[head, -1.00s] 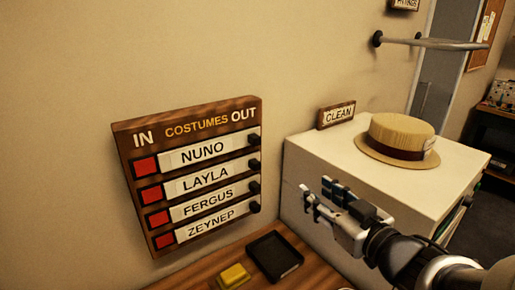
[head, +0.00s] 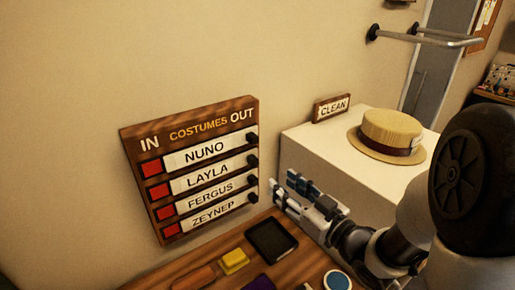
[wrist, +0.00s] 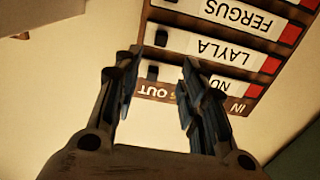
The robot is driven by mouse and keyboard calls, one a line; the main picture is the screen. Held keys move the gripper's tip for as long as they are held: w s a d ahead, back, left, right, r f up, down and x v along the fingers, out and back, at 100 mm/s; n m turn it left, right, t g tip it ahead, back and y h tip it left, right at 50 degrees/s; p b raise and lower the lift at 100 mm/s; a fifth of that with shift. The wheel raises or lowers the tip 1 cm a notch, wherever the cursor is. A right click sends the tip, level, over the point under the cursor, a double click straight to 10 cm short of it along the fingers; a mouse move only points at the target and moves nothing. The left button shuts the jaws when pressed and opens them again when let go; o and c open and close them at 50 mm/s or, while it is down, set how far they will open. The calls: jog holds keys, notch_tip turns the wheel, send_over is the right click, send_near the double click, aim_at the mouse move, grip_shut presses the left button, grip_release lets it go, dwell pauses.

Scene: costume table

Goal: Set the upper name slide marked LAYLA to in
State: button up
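The brown in/out board (head: 187,120) hangs on the wall at left, with IN at its left and OUT at its right. The white LAYLA slide (head: 207,180) is second from the top, under the NUNO slide. It sits toward OUT, with a red square showing at its left and a dark knob (head: 253,160) at its right end. The wrist view shows the board upside down, with the LAYLA slide (wrist: 225,52) and its knob (wrist: 160,37) beyond the fingers. My gripper (head: 281,181) is right of the board, open and empty, its fingers (wrist: 160,60) apart and not visibly touching the knob.
A white cabinet (head: 330,150) with a straw hat (head: 390,130) and CLEAN sign (head: 332,107) stands at right, close behind my gripper. Below the board, the wooden table (head: 212,258) holds a black tray (head: 272,240), a yellow block (head: 234,261) and other small items.

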aim_at(255, 162)
jog(key=b+x, duration=0.2)
jog(key=x, duration=0.8)
jog(key=shift+w+a+f, duration=0.1)
jog(key=shift+w+a, duration=0.5)
jog(key=shift+w, duration=0.25)
grip_shut()
